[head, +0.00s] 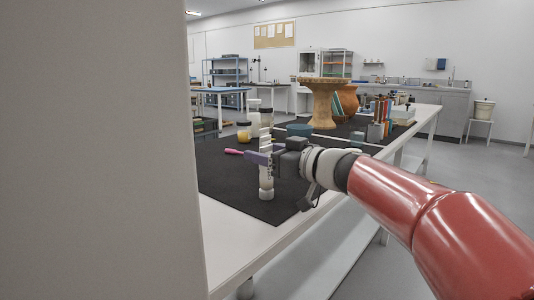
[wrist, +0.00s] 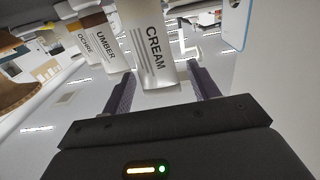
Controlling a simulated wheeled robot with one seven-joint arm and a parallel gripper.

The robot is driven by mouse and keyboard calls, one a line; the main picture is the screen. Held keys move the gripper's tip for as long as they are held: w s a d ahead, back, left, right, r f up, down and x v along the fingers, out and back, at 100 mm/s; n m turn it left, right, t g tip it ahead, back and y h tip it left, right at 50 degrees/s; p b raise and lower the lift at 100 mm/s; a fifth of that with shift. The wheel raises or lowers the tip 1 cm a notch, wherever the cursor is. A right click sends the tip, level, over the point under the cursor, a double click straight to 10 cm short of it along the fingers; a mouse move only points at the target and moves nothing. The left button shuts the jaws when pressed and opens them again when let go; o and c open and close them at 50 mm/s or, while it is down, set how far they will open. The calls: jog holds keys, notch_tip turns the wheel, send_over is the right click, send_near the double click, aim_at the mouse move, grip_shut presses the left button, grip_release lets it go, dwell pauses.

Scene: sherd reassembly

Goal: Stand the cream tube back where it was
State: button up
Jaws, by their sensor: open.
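The cream tube (head: 266,181), pale with a white cap at its lower end, stands upright near the front edge of the black mat (head: 237,187) in the head view. In the wrist view the tube (wrist: 152,45) shows its CREAM label and lies between the two fingers. My gripper (head: 264,155) is level, with its purple fingers at the tube's mid-height. The gripper also shows in the wrist view (wrist: 160,88), its fingers apart with a gap beside the tube. The tube's far side is hidden.
The umber tube (wrist: 104,42) and ochre tube (wrist: 85,45) are beside the cream tube in the wrist view. A pink-handled tool (head: 233,151), a yellow round thing (head: 243,136), a teal bowl (head: 299,130) and a clay pedestal bowl (head: 323,104) stand farther back. The mat's front right is clear.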

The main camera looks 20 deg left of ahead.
jog(key=shift+d+r, duration=0.1)
jog(key=shift+r, duration=0.05)
jog(key=s+d+r+m+t+h, duration=0.1)
jog(key=d+m+t+h, duration=0.25)
jog(key=d, duration=0.65)
jog(key=s+d+r+m+t+h, duration=0.15)
jog(key=d+t, duration=0.35)
jog(key=d, duration=0.5)
jog(key=s+d+f+m+t+h, duration=0.1)
jog(key=s+d+f+m+h, duration=0.15)
jog(key=d+h, duration=0.25)
jog(key=s+d+f+m+h, duration=0.1)
jog(key=d+f+m+h, duration=0.25)
jog(key=d, duration=0.25)
jog(key=s+d+f+m+g+h, duration=0.3)
jog(key=s+d+f+g+h, duration=0.15)
jog(key=s+f, duration=0.45)
jog(key=s+a+f+g+y, duration=0.1)
jog(key=s+f+g, duration=0.5)
jog(key=s+f, duration=0.6)
jog(key=shift+s+a+f+n+p, duration=0.25)
jog(key=shift+s+p, duration=0.2)
jog(key=shift+s, duration=0.25)
